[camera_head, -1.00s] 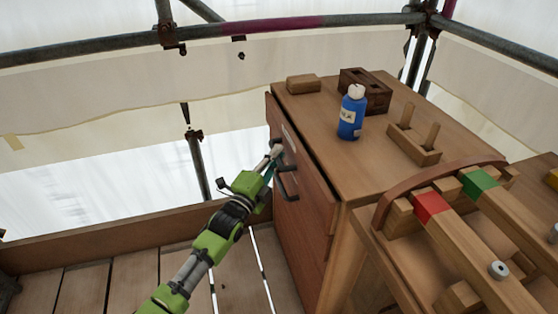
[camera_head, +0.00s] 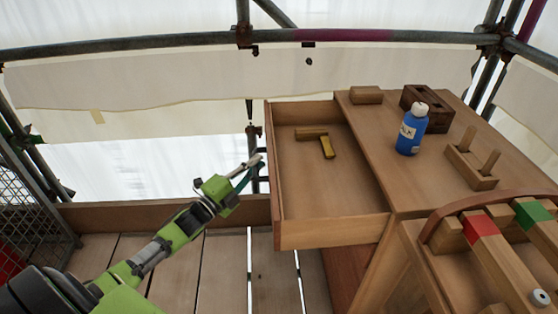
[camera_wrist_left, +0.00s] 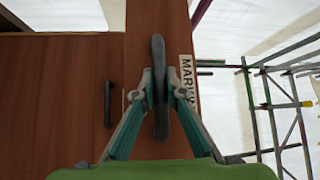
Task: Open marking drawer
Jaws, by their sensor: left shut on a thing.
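The marking drawer (camera_head: 330,238) stands pulled out to the left from the wooden cabinet (camera_head: 362,270) in the head view. Inside it lie a small wooden block (camera_head: 311,134) and a yellow-brown piece (camera_head: 328,148). In the left wrist view the drawer front (camera_wrist_left: 145,25) carries a label (camera_wrist_left: 187,75), partly hidden, that starts with "MARK". My left gripper (camera_wrist_left: 160,85) is shut on the dark drawer handle (camera_wrist_left: 158,50), with one finger on each side. In the head view the left gripper (camera_head: 252,170) is at the drawer's outer front, and the handle is hidden there. My right gripper is not in view.
On the cabinet top stand a blue bottle (camera_head: 411,130), a wooden block (camera_head: 366,95), a dark box (camera_head: 428,106) and a pegged holder (camera_head: 471,167). A second dark handle (camera_wrist_left: 107,104) is beside the drawer front. Scaffold tubes (camera_head: 150,46) and a mesh panel (camera_head: 35,200) border the plank floor.

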